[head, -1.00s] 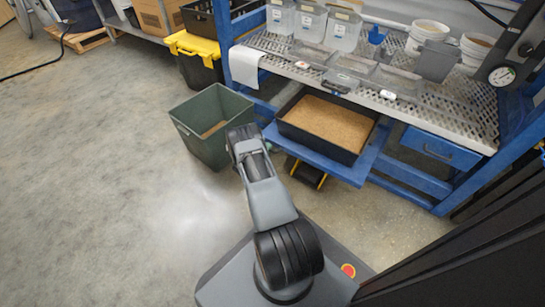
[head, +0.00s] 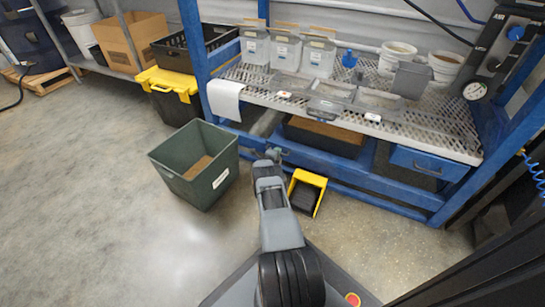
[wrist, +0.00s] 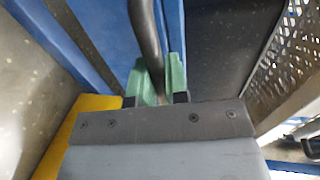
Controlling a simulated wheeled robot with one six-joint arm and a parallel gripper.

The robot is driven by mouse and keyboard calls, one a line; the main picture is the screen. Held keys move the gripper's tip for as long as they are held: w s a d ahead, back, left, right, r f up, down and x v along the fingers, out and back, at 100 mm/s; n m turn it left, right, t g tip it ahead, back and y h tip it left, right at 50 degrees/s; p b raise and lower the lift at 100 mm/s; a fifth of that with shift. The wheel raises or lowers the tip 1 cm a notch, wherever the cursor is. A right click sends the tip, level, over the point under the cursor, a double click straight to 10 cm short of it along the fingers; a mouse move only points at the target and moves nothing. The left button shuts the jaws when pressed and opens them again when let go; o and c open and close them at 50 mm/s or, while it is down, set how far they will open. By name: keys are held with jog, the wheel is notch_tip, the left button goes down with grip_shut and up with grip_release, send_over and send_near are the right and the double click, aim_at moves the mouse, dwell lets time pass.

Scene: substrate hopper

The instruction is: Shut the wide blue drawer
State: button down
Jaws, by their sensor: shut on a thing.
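My gripper (head: 274,154) is at the drawer's left front. In the wrist view, the green fingers of my gripper (wrist: 158,82) are shut around a dark handle bar (wrist: 146,38) in front of the blue drawer face (wrist: 108,28).
A dark green bin (head: 170,175) stands on the floor left of my arm. A yellow and black pedal-like object (head: 307,192) lies below the drawer. A small blue drawer (head: 430,163) is at the right. Tubs and containers stand on the shelf (head: 440,135).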

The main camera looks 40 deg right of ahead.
jog(key=shift+w+d+r, duration=0.1)
jog(key=shift+w+d, duration=0.15)
jog(key=shift+d, duration=0.25)
jog(key=c, duration=1.1)
grip_release()
jog(key=shift+c, duration=0.2)
jog(key=shift+s+a+r+p, duration=0.15)
jog(key=shift+a+p, duration=0.2)
jog(key=shift+p, duration=0.1)
jog(key=p+v, duration=0.7)
jog(key=v, duration=0.6)
jog(key=shift+s, duration=0.1)
